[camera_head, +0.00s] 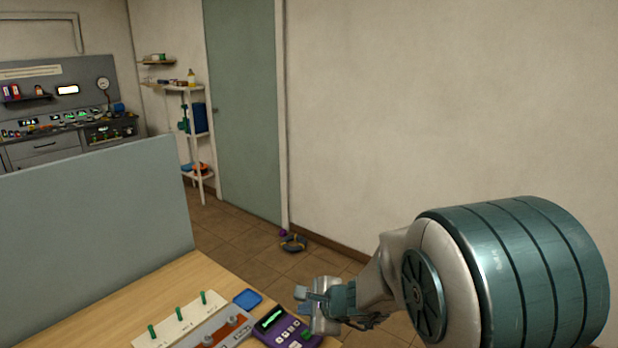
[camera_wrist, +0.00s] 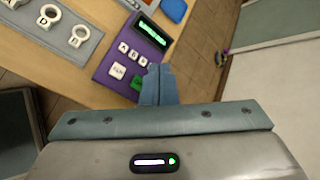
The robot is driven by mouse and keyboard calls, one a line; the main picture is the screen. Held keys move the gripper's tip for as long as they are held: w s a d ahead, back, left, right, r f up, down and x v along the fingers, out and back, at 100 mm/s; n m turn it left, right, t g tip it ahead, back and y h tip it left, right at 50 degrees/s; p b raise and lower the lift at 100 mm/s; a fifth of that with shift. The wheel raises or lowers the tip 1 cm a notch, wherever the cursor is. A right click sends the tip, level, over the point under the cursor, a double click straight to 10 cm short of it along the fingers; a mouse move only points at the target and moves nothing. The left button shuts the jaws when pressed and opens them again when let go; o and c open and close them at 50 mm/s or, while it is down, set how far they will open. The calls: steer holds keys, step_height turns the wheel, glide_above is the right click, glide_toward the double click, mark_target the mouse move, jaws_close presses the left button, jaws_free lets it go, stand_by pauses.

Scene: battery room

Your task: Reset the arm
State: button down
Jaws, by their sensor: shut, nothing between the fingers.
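My gripper (camera_head: 302,300) is at the right end of the wooden table in the head view, over or beside the purple keypad device. In the wrist view my gripper (camera_wrist: 158,70) has its two fingers together, with nothing between them. The purple device (camera_head: 273,326) has a lit green display and several white buttons plus a green one. It also shows in the wrist view (camera_wrist: 128,50), where the fingertips overlap its right edge. I cannot tell whether they touch it. My arm reaches in from the right.
The table (camera_head: 105,307) holds a panel with green levers (camera_head: 180,322), a grey panel with rings (camera_wrist: 60,25) and a blue pad (camera_head: 247,298). A grey-blue partition (camera_head: 95,220) stands behind it. Small items (camera_head: 293,243) lie on the tiled floor near the wall.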

steer(key=s+d+r+n+g, duration=0.3)
steer(key=s+r+n, duration=0.3)
steer(key=s+n, duration=0.4)
steer(key=s+d+r+n+h, duration=0.1)
steer(key=s+d+n+h, duration=0.5)
steer(key=s+d, duration=0.6)
steer(key=shift+d+r+n+g+h, duration=0.3)
steer(key=shift+n+g, duration=0.1)
steer(key=shift+n, duration=0.1)
steer(key=shift+f, duration=0.1)
